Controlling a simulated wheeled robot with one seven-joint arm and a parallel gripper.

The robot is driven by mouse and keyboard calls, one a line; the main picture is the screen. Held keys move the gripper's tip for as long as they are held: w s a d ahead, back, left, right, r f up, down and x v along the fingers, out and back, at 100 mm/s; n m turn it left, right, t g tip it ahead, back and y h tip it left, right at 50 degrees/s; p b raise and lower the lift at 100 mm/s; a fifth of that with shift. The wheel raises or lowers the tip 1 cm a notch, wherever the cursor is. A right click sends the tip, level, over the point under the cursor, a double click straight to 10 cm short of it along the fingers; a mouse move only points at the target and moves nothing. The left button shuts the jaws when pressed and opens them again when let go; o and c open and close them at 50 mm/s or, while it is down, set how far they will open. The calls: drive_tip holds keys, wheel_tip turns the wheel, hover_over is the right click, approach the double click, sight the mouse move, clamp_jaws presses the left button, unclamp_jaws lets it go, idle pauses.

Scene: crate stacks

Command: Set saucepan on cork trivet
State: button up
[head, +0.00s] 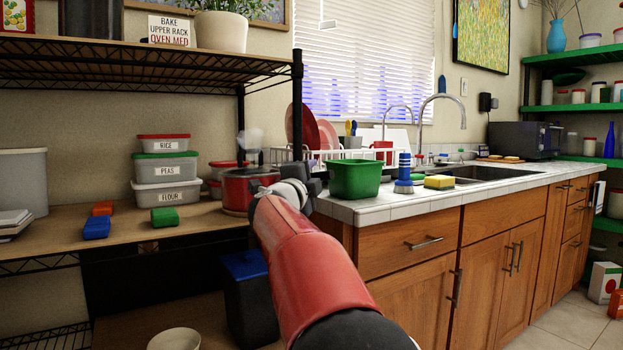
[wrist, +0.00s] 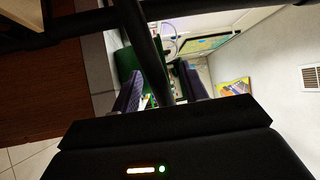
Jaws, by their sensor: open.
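The red saucepan (head: 238,192) stands on the wooden shelf of the wire rack, left of the counter. My gripper (head: 313,174) is just right of the pan, near the rack's post and the green tub. In the wrist view my gripper (wrist: 162,88) is open, its two purple-grey fingers apart. A dark bar (wrist: 147,45) runs between them; it looks like the pan's handle, and I see no grip on it. The pan's body does not show clearly there. I cannot make out the cork trivet in either view.
A green tub (head: 354,178), a blue-handled brush (head: 404,173) and a sponge (head: 438,182) stand on the tiled counter (head: 400,203). A dish rack is behind. Stacked containers (head: 166,170) and coloured blocks (head: 164,217) are left of the pan. A wire shelf (head: 130,65) overhangs it.

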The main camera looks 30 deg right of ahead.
drive_tip(key=shift+a, duration=0.1)
drive_tip(key=b+v, duration=0.1)
drive_tip(key=v, duration=1.1)
